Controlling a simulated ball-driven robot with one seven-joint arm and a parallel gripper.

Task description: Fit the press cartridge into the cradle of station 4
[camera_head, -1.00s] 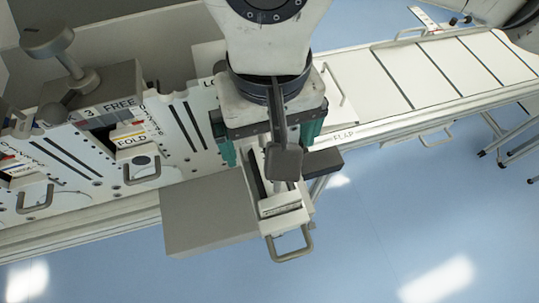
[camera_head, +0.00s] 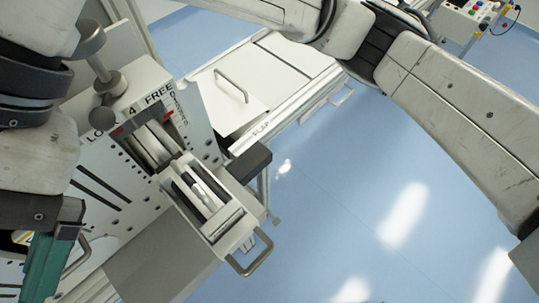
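Station 4 (camera_head: 128,118), marked "4" and "FREE", is at left centre, with a lever and round knobs above it. Its opening (camera_head: 157,146) shows a pale roller or curved part inside. A light box with a wire handle (camera_head: 228,232), seemingly the press cartridge, stands out from the panel below that opening, its handle towards the floor. I cannot tell how far it sits in the cradle. My gripper (camera_head: 42,268) is at the left edge, left of and apart from the box. Only one teal finger shows clearly; the other is hidden or out of frame.
A grey block (camera_head: 155,262) lies below the panel. A dark block (camera_head: 249,162) sticks out right of station 4. A white machine bed (camera_head: 225,100) with a handle runs up right. My arm crosses the top and right. Blue floor (camera_head: 350,200) is open at lower right.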

